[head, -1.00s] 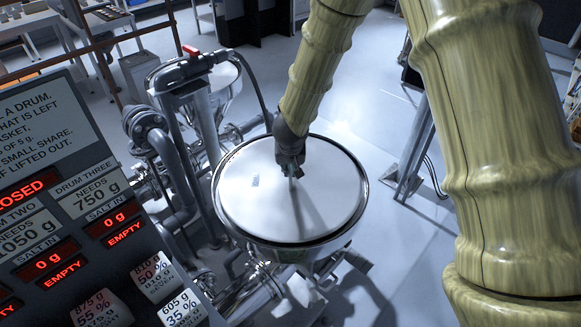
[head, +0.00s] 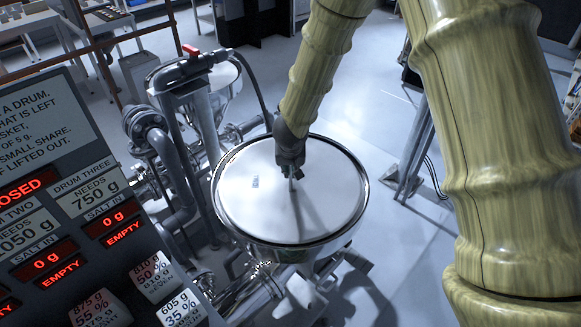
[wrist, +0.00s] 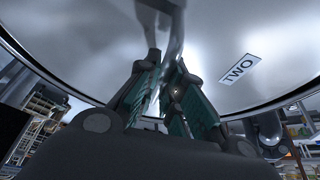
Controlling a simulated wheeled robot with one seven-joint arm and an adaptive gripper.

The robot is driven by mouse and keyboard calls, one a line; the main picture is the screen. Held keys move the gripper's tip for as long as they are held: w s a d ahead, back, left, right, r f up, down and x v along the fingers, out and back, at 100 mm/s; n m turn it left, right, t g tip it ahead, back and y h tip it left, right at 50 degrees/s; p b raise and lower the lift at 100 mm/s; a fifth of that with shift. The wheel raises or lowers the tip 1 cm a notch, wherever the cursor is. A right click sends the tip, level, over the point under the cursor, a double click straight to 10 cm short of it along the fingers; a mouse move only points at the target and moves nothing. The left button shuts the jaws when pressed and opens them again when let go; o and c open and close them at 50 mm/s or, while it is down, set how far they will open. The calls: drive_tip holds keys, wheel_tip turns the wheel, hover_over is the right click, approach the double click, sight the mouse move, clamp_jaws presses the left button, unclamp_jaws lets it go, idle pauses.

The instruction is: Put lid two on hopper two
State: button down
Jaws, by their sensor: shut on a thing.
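Lid two (head: 255,205) is a round pale metal disc with an upright handle at its middle; its label reads TWO in the wrist view (wrist: 240,69). It lies level over the mouth of hopper two (head: 322,248), a steel cone-shaped vessel. The lid's edge runs close along the hopper's rim, with a thin dark line around it. I cannot tell whether it rests fully on the rim. My gripper (head: 291,172) is shut on the lid's handle (wrist: 170,35) from above. The hopper's inside is hidden.
A sign panel (head: 75,200) with red displays stands at the left front. Pipes and a valve with a red handle (head: 191,50) stand left of the hopper. A second, smaller hopper (head: 222,85) is behind.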

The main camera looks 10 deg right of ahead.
drive_tip(key=shift+f, duration=0.25)
drive_tip(key=c, duration=1.5)
unclamp_jaws()
